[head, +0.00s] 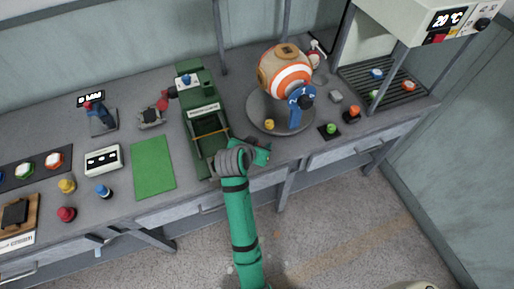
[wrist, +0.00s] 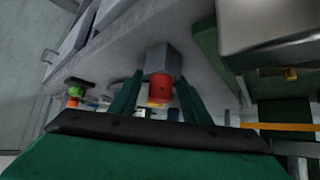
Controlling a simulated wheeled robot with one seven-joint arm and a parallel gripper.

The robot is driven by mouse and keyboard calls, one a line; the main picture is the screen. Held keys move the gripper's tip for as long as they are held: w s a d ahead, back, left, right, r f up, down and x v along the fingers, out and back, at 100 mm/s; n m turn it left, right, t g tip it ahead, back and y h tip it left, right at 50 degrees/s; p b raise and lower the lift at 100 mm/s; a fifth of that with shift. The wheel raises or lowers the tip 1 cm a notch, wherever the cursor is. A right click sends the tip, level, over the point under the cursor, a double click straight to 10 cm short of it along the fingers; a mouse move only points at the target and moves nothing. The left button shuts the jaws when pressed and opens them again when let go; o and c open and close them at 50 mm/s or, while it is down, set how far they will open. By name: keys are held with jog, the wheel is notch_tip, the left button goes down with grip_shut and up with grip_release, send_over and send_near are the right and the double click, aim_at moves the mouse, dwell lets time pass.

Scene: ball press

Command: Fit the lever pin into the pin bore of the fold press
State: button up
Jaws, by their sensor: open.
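The green fold press (head: 190,112) stands on the bench, with a pale label and an orange bar across its lower part. My gripper (head: 266,152) is just right of its front end in the head view. In the wrist view, which looks upside down, my gripper (wrist: 160,98) has its two green fingers apart. A red-orange cylinder (wrist: 160,88), possibly the lever pin, shows between them on a grey square block (wrist: 162,60). I cannot tell whether the fingers touch it. The head view does not show this piece clearly. I cannot make out the pin bore.
A round grey plate (head: 255,118) with an orange-and-white ball (head: 285,72) stands right of the press. Green and orange buttons (head: 330,130) sit near the front edge. A flat green mat (head: 153,167) lies left of the press. A rack under a heater stands far right.

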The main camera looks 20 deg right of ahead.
jog(key=shift+w+f, duration=0.1)
jog(key=shift+w, duration=0.05)
jog(key=shift+d, duration=0.1)
grip_shut()
